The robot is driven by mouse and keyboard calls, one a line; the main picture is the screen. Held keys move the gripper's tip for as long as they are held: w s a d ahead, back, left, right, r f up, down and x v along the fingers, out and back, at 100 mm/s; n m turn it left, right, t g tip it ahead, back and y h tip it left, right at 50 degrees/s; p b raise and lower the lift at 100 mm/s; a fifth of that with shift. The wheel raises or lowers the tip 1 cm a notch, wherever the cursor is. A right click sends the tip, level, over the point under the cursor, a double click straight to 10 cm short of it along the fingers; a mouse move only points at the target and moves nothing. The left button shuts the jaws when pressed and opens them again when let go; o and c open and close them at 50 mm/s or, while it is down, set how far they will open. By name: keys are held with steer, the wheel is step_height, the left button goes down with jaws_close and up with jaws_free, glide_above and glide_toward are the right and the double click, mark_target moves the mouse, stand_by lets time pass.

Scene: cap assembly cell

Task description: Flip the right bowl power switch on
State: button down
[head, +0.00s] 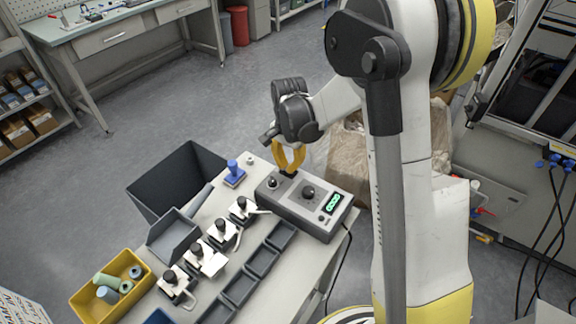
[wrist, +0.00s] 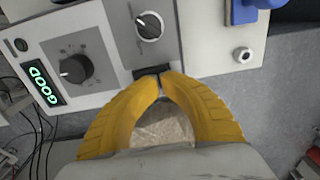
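A grey control box (head: 308,204) stands on the bench with a green lit display (head: 332,202), a large black dial (head: 308,192) and a smaller knob (head: 272,183). In the wrist view the display (wrist: 47,86) reads GOOD, and the large dial (wrist: 76,69) and small knob (wrist: 149,26) are clear. My gripper (head: 288,171) is at the box's far edge, its yellow fingertips (wrist: 161,75) together with nothing seen between them. A dark piece (wrist: 148,73) on the box's edge lies right by the tips, partly hidden; I cannot tell whether they touch it. No labelled bowl power switch is readable.
Several clamp-like fixtures (head: 205,258) and grey trays (head: 262,261) line the bench. A blue-handled stamp-like item (head: 234,175) stands left of the box. A dark bin (head: 160,178) and a yellow bin (head: 82,301) sit farther left. A cardboard-coloured box (head: 346,150) is behind.

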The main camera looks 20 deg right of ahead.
mark_target(296, 172)
steer(key=shift+s, duration=0.1)
steer(key=shift+s+d+r, duration=0.1)
steer(key=shift+s+d, duration=0.35)
steer(key=shift+s, duration=0.1)
step_height(296, 172, up, 14)
steer(key=s+p, duration=0.1)
steer(key=p, duration=0.5)
steer(key=shift+d, duration=0.4)
